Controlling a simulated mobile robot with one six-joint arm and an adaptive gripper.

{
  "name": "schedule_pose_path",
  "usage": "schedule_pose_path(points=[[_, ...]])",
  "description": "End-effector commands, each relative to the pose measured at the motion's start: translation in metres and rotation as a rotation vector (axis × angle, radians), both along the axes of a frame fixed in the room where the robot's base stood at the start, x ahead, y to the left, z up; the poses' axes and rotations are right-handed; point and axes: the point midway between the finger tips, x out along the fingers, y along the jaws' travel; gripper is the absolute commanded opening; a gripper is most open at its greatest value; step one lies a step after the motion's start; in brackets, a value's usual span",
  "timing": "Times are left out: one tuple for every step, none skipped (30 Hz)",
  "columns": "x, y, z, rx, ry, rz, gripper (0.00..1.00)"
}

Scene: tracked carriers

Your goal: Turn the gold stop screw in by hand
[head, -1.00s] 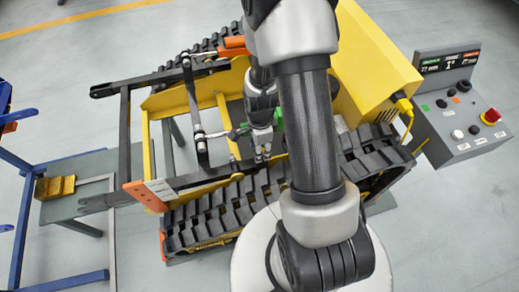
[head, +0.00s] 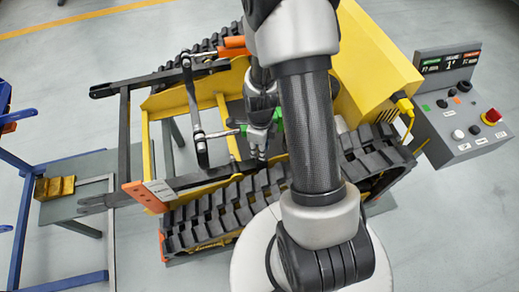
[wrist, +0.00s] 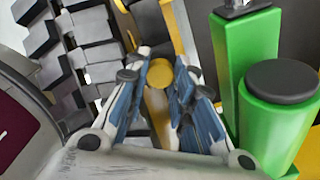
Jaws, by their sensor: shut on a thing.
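The gold stop screw (wrist: 159,73) shows in the wrist view as a round gold head between the fingertips. My gripper (wrist: 160,85) is shut on it, with a blue-padded finger on each side. In the head view my gripper (head: 258,150) points down into the yellow tracked carrier (head: 147,160), between the frame and the near track. The screw itself is too small or hidden to make out there.
Close on the right in the wrist view stand green bodies with dark caps (wrist: 283,82). A black track (wrist: 88,30) lies to the left. The head view shows a black lever frame (head: 191,100), a control box (head: 462,112) and a grey bench (head: 85,190) with gold blocks.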

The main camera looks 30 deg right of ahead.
Motion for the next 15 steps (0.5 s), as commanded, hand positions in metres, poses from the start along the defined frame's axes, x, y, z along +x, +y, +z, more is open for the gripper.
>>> schedule_pose_path(points=[[0.0002,-0.0001,-0.0002,-0.001,-0.001,-0.072,0.05],[0.0002,-0.0001,-0.0002,-0.001,-0.001,-0.113,0.05],[0.0002,-0.0001,-0.0001,-0.001,-0.001,-0.162,0.05],[0.0002,-0.0001,-0.0001,-0.001,-0.001,-0.193,0.05],[0.0002,-0.0001,0.0000,0.000,0.000,-0.218,0.05],[0.0001,0.0000,0.0000,0.000,0.000,-0.243,0.05],[0.0001,0.0000,0.0001,0.000,0.000,-0.255,0.05],[0.0001,0.0000,0.0001,0.000,0.000,-0.263,0.05],[0.0002,-0.0001,0.0002,0.000,0.000,-0.267,0.05],[0.0001,0.0000,0.0002,0.000,0.000,-0.268,0.05],[0.0001,0.0000,0.0002,0.000,0.000,-0.267,0.05],[0.0001,0.0000,0.0003,0.000,0.000,-0.267,0.05],[0.0001,0.0000,0.0003,0.000,0.000,-0.266,0.05],[0.0002,-0.0001,0.0003,0.000,0.000,-0.266,0.05],[0.0002,-0.0001,0.0003,0.000,0.000,-0.266,0.05]])
